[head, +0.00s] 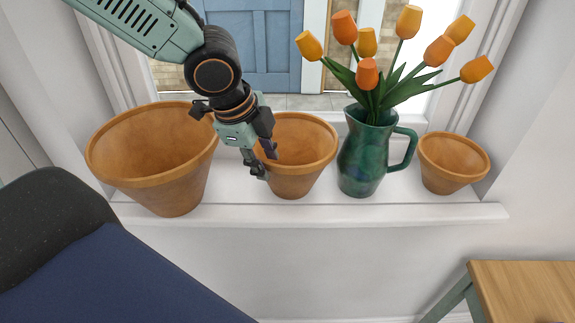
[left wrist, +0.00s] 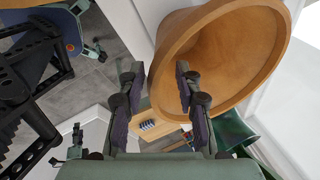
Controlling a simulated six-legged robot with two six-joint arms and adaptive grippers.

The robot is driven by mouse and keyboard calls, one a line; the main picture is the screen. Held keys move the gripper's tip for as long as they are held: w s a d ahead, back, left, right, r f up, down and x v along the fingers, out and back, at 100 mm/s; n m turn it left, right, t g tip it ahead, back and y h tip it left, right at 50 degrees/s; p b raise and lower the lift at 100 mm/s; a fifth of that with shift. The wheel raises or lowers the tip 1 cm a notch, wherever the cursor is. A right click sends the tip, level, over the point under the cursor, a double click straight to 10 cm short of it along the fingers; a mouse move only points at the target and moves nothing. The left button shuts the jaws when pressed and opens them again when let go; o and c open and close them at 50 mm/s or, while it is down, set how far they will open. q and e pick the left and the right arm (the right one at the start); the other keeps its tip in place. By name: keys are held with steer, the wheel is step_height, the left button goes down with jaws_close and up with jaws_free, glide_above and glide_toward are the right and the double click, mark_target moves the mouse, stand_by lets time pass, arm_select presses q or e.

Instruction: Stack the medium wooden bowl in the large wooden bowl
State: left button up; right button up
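The large wooden bowl (head: 165,185), orange-brown and pot-shaped, stands upright at the left of the white sill. The medium wooden bowl (head: 300,180) stands upright to its right, its left rim partly hidden by my left gripper (head: 262,160). That gripper reaches down at this rim, fingers apart. In the left wrist view, the medium bowl (left wrist: 255,60) fills the upper right. One finger of the left gripper (left wrist: 157,93) overlaps its opening and the other is outside, so the fingers appear to straddle the wall. Contact cannot be told. My right gripper cannot be made out.
A green jug (head: 360,160) with orange tulips stands right of the medium bowl, close to it. A smaller similar bowl (head: 450,170) is at the far right. A dark blue chair (head: 110,275) is at front left, a wooden table (head: 525,290) at front right. The window is behind.

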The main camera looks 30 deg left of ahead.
mark_target(279, 181)
arm_select(q)
steer(key=d+f, duration=0.1)
steer(key=w+d+f, duration=0.1)
steer(key=f, duration=0.1)
steer(key=shift+w+b, duration=0.1)
steer(key=shift+b, duration=0.25)
steer(key=shift+b+x, duration=0.35)
steer(key=shift+x, duration=0.65)
steer(key=shift+a+f, duration=0.35)
steer(key=shift+f, duration=0.05)
steer(key=shift+d+r, duration=0.1)
steer(key=shift+d, duration=0.2)
steer(key=shift+w, duration=0.1)
steer(key=shift+c, duration=0.6)
steer(key=shift+a, duration=0.2)
steer(key=c, duration=0.5)
jaws_close()
steer(key=shift+d, duration=0.15)
arm_select(e)
steer(key=shift+d+f, duration=0.3)
steer(key=shift+f, duration=0.65)
